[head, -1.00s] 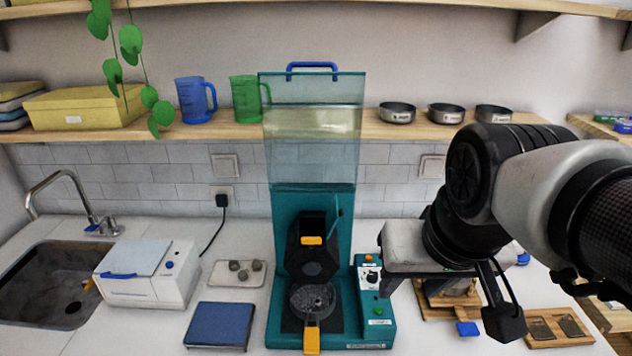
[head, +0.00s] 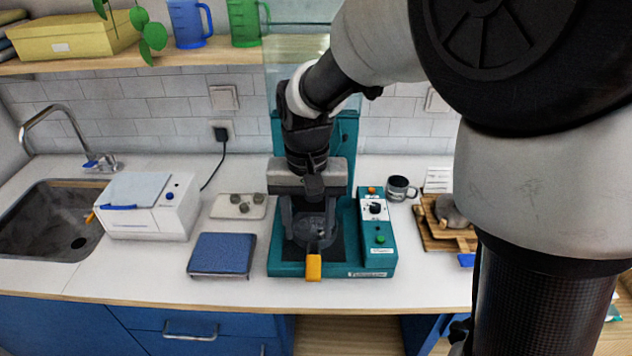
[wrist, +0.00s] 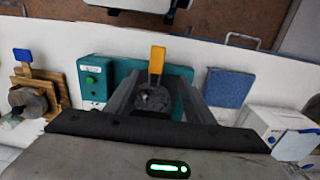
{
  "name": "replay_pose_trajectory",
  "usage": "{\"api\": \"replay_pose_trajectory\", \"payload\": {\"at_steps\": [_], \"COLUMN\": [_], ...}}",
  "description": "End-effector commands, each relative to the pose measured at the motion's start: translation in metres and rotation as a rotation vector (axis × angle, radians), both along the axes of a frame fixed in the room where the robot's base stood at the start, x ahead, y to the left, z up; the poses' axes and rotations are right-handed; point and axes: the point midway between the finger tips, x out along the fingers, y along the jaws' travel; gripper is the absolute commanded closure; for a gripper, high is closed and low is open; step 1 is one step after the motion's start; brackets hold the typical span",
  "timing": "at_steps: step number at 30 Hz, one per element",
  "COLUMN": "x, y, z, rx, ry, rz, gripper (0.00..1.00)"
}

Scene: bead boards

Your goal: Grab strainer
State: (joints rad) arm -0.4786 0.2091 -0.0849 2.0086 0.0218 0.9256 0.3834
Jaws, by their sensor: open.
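The strainer (head: 314,231) is a round dark metal basket with an orange handle (head: 313,266). It sits on the base of the teal machine (head: 290,268), its handle pointing to the counter's front edge. In the wrist view the strainer (wrist: 151,99) lies between my fingers, its orange handle reaching up. My gripper (head: 310,240) is above and around the strainer, pointing down, with its fingers apart on either side. I cannot tell whether the fingers touch it. My gripper hides the machine's middle and part of the strainer's rear.
A blue pad (head: 222,254) and a white box-shaped device (head: 153,205) are to the left, by the sink (head: 50,222). A control box (head: 376,235) with knobs is close on the right. A grey mug (head: 399,189) and a wooden board (head: 436,238) stand farther right.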

Motion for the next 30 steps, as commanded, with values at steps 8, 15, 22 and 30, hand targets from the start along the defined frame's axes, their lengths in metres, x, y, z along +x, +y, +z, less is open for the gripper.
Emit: {"api": "replay_pose_trajectory", "payload": {"at_steps": [8, 15, 22, 30], "x": [-0.001, 0.000, -0.001, 0.000], "y": [-0.001, -0.001, -0.009, -0.008], "z": [-0.058, -0.076, -0.107, -0.127], "rx": [-0.001, 0.000, -0.002, 0.000], "ry": [0.003, 0.000, 0.003, -0.002], "rz": [0.001, 0.000, -0.001, 0.001], "gripper": [0.52, 0.52, 0.52, 0.52]}}
